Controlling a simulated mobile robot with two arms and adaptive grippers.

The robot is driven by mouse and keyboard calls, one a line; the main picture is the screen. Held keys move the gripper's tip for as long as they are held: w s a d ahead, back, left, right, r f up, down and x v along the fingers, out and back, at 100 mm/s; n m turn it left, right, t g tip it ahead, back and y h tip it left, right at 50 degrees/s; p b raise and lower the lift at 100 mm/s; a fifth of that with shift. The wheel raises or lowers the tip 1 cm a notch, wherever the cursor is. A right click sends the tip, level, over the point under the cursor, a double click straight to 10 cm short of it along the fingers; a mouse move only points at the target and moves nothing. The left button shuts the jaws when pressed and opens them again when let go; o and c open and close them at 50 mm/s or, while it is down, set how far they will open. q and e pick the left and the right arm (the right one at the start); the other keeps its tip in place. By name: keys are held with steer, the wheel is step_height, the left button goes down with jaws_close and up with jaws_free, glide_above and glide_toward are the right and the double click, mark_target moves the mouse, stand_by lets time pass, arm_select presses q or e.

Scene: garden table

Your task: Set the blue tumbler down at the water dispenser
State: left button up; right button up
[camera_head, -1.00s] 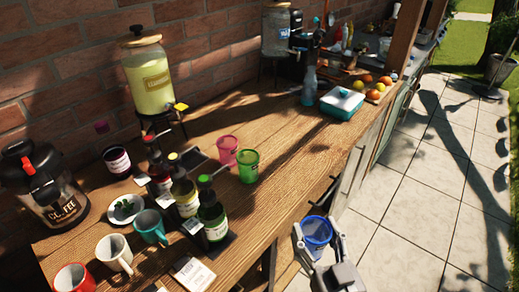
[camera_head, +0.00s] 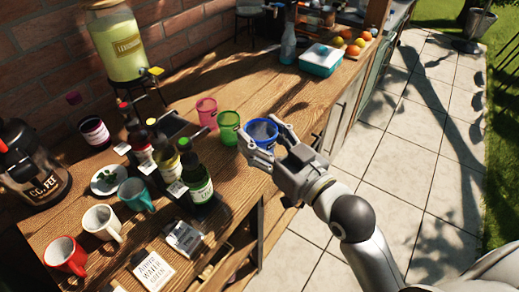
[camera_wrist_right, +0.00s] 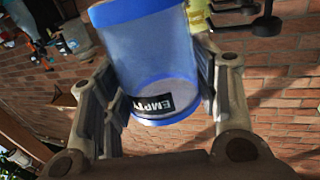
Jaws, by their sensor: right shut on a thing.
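The blue tumbler (camera_head: 262,129) is held in my right gripper (camera_head: 264,138) at the table's front edge, right of the green tumbler; I cannot tell its height above the wood. In the right wrist view the blue tumbler (camera_wrist_right: 150,55) sits between both fingers of the right gripper (camera_wrist_right: 155,85). It is see-through, with a blue rim and base and a label reading EMPTY. At the top edge of the head view, only the dark stand and lower part of a far dispenser (camera_head: 250,12) show; the rest is cut off. My left gripper is not in view.
A lemonade dispenser (camera_head: 115,45) stands at the back left. Pink (camera_head: 206,111) and green (camera_head: 228,127) tumblers stand left of the gripper, with several bottles and mugs beyond. A teal box (camera_head: 321,60) and fruit (camera_head: 355,44) are farther back. Bare wood (camera_head: 225,75) lies between.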

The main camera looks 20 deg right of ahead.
steer(key=shift+w+d+f+b, duration=0.2)
steer(key=shift+w+f+b, duration=0.15)
steer(key=shift+w+b, duration=0.25)
steer(key=shift+w+d+f+b, duration=0.15)
steer(key=shift+w+f+b, duration=0.2)
steer(key=shift+w+b, duration=0.2)
steer(key=w+d+f, duration=0.1)
steer(key=w+f, duration=0.2)
steer(key=w+d+f+p, duration=0.1)
steer(key=w+f, duration=0.3)
steer(key=w+d+f, duration=0.1)
steer(key=w+f, duration=0.2)
steer(key=w, duration=0.1)
steer(key=shift+d+f+p, duration=0.1)
steer(key=shift+f+p, duration=0.1)
steer(key=shift+p, duration=0.1)
steer(key=shift+w+f+p, duration=0.1)
steer(key=shift+f+p, duration=0.05)
steer(key=shift+p, duration=0.2)
steer(key=shift+f, duration=0.2)
